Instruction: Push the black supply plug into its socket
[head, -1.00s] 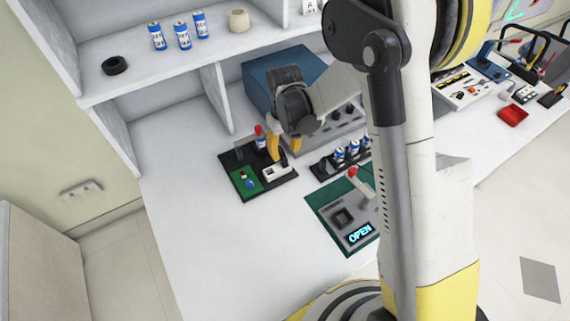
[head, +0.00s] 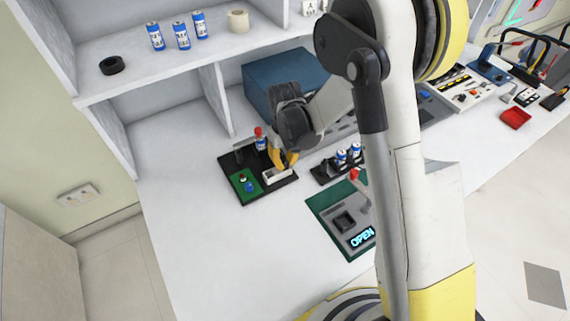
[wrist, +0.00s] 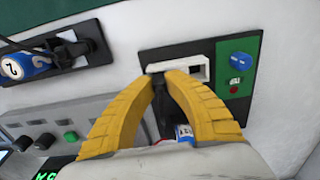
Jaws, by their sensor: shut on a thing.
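My gripper (wrist: 168,72), with two yellow fingers, is shut on the black plug (wrist: 161,98), whose dark body shows between the fingers in the wrist view. The fingertips are at the near edge of a white socket block (wrist: 198,69) with a dark slot. Whether the plug touches or enters the slot is hidden by the fingers. In the head view, my gripper (head: 283,162) is low over the socket block (head: 277,175), on the right part of a black board (head: 227,162).
The board carries a green panel (wrist: 237,72) with a blue knob (wrist: 240,61) and a blue battery with a red top (head: 260,138). A battery rack (head: 325,173) and a grey unit reading OPEN (head: 347,225) stand to the right. The front left of the table is clear.

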